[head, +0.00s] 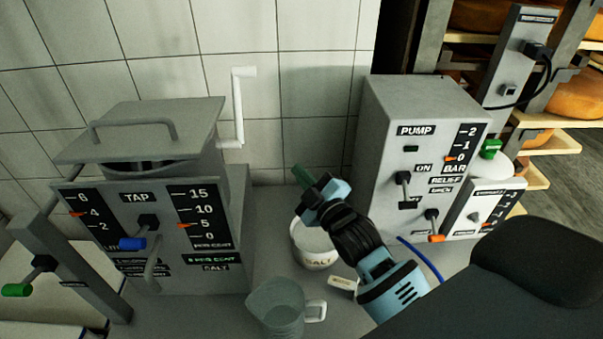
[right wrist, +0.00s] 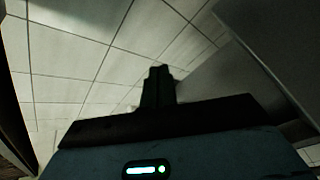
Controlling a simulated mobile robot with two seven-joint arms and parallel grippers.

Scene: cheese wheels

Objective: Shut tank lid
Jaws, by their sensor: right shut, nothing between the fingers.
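The grey tank (head: 238,205) stands at the left of the counter, with a TAP panel on its front. Its flat grey lid (head: 190,112) has a bar handle (head: 132,128) on top. The lid sits tilted, and a dark gap shows under its front edge. My right gripper (head: 302,176) is shut and empty, in the air right of the tank and apart from the lid. Its shut fingers (right wrist: 157,86) also show in the right wrist view, against the tiled wall. My left gripper is not in view.
A white crank (head: 239,110) rises behind the tank's right side. A salt tub (head: 315,258) and a clear jug (head: 275,305) stand on the counter in front. The grey pump box (head: 388,115) stands at the right, before cheese shelves (head: 540,140). A post with a green-tipped lever (head: 18,290) stands at the left.

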